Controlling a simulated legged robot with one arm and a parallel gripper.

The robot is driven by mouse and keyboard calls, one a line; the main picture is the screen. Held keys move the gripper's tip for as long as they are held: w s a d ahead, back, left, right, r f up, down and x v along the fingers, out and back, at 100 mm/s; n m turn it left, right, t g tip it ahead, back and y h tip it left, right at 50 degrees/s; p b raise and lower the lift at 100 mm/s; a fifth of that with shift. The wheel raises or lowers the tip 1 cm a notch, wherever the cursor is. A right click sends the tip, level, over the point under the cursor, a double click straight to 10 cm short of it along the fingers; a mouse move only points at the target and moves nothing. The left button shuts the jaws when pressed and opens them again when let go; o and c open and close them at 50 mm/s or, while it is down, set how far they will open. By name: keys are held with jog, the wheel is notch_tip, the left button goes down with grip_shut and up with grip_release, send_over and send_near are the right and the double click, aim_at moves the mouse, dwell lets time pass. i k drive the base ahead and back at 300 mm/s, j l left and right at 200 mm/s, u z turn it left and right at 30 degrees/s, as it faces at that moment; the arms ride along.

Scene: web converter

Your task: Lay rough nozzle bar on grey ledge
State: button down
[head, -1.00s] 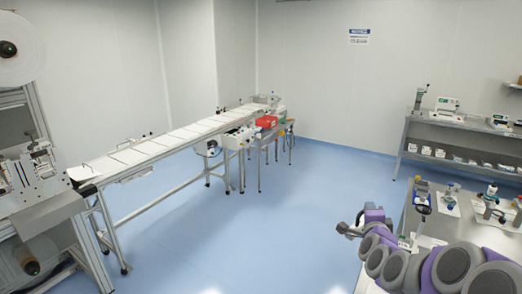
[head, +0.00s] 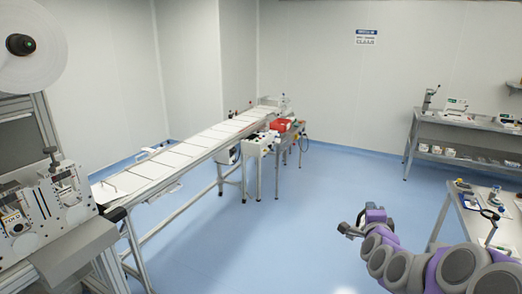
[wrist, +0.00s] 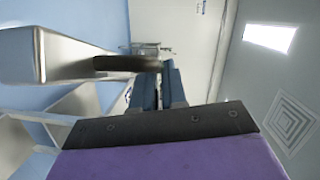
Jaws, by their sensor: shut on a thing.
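My gripper (head: 350,229) is at the lower right of the head view, held out over open floor. In the wrist view its blue-grey fingers (wrist: 160,88) are shut on the dark part of a pale grey metal piece (wrist: 75,50). This piece looks like the nozzle bar; it sticks out to the left of the fingers, and its roughness cannot be told. In the head view it is too small to make out clearly. A grey sloping metal ledge (head: 75,253) juts from the machine at the left, well apart from my gripper; it may be the task's grey ledge.
The machine (head: 40,205) with a big white roll (head: 35,50) stands at the left. The middle floor is free.

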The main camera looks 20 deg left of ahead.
aim_at(76, 240)
jog(key=k+j+z, duration=0.15)
jog(key=j, duration=2.1)
jog(key=k+j, duration=0.1)
jog(key=j, duration=0.9)
jog(key=k+j+z, duration=0.1)
jog(key=j, duration=0.4)
jog(key=k+j, duration=0.15)
jog(key=j, duration=0.35)
jog(key=k+j, duration=0.1)
jog(key=j, duration=0.4)
jog(key=k+j, duration=0.1)
jog(key=j, duration=0.4)
jog(key=z, duration=0.05)
